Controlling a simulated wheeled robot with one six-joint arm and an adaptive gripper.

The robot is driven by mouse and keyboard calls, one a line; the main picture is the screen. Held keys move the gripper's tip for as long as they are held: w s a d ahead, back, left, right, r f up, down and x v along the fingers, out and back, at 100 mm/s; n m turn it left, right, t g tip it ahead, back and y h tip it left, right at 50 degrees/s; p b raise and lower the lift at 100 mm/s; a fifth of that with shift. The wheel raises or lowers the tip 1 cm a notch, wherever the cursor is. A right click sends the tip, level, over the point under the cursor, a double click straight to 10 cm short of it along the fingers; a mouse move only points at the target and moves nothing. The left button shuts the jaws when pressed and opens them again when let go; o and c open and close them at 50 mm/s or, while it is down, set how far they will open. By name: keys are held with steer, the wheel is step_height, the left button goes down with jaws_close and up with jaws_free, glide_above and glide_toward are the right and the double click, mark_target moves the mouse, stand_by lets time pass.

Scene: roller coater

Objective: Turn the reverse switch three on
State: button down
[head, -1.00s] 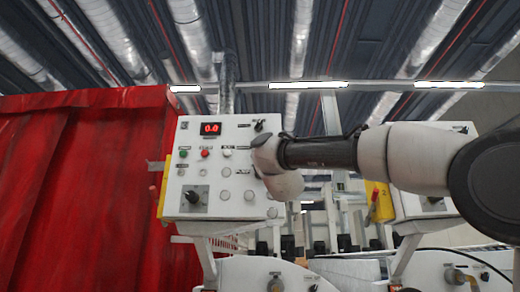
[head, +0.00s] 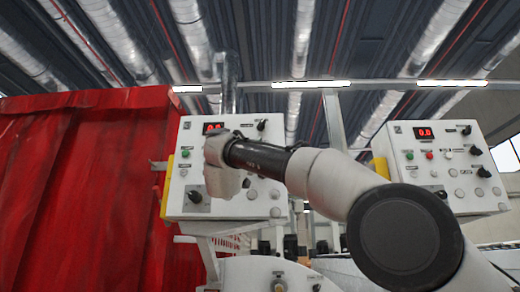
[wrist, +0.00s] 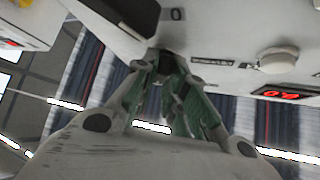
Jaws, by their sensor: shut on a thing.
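The white control panel (head: 178,205) stands at the left in the head view, with a red display (head: 213,128) and a black knob (head: 262,124) at its top right. My wrist covers the middle of this panel and hides my gripper there. In the wrist view my gripper (wrist: 165,62) has its green-grey fingers drawn together at the panel face. A black switch (wrist: 130,12) shows at the top, close to the fingertips. The exact contact is hard to see. The label of the switch cannot be read.
A second white panel (head: 425,165) with a red display stands to the right. A red curtain (head: 80,190) hangs at the left. In the wrist view a white round button (wrist: 278,60) and the red display (wrist: 290,93) lie to the right of the fingers.

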steer(key=shift+m+g+h, duration=0.7)
steer(key=shift+m, duration=0.2)
steer(key=c, duration=1.5)
jaws_free()
steer(key=shift+o, duration=0.2)
steer(key=v, duration=1.2)
